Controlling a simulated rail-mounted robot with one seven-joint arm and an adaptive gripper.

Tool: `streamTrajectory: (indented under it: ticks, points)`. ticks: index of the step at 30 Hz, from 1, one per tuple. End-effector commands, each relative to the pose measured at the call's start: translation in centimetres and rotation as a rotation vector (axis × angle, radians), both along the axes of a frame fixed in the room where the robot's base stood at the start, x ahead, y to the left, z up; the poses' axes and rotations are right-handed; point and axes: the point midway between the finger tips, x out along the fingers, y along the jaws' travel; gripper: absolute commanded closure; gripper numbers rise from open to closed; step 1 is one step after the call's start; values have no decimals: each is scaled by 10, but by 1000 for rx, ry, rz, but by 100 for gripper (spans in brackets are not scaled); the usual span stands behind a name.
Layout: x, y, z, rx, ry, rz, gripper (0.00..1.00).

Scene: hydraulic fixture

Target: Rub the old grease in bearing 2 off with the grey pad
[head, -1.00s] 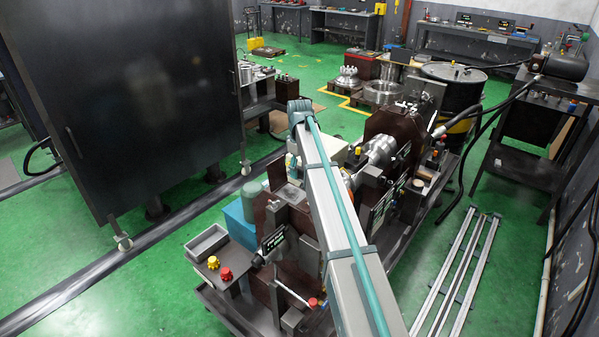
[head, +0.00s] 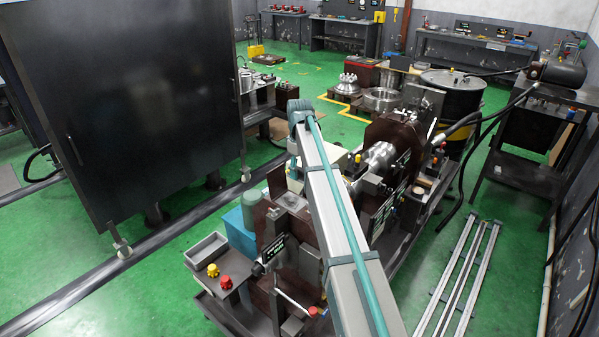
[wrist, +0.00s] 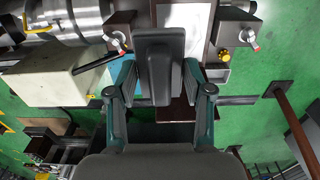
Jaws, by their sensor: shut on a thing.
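A dark grey pad (wrist: 158,68) is held in my gripper (wrist: 160,80), which is shut on it in the wrist view. The brown fixture (head: 388,130) carries a silver shaft (head: 378,160) in the head view. The silver cylinder (wrist: 62,20) also shows at the upper left of the wrist view, apart from the pad. In the head view my arm covers part of the fixture, and my gripper is hidden. I cannot tell which bearing is number 2, and no grease is clearly visible.
A cream box (wrist: 50,78) lies left of my gripper. A grey tray (head: 206,250) is at the fixture's near left. A dark cabinet (head: 130,110) stands left; green floor lies between.

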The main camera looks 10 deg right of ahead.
Motion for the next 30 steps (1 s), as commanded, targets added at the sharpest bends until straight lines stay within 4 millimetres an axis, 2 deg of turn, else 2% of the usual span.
streamTrajectory:
  ticks: [7, 8, 15, 23, 30]
  points:
    - [0, 0, 0, 0, 0, 0, 100]
    - [0, 0, 0, 0, 0, 0, 54]
    - [0, 0, 0, 0, 0, 0, 94]
    - [1, 0, -5, 0, 0, 0, 94]
    - [3, 2, -22, 0, 0, 0, 94]
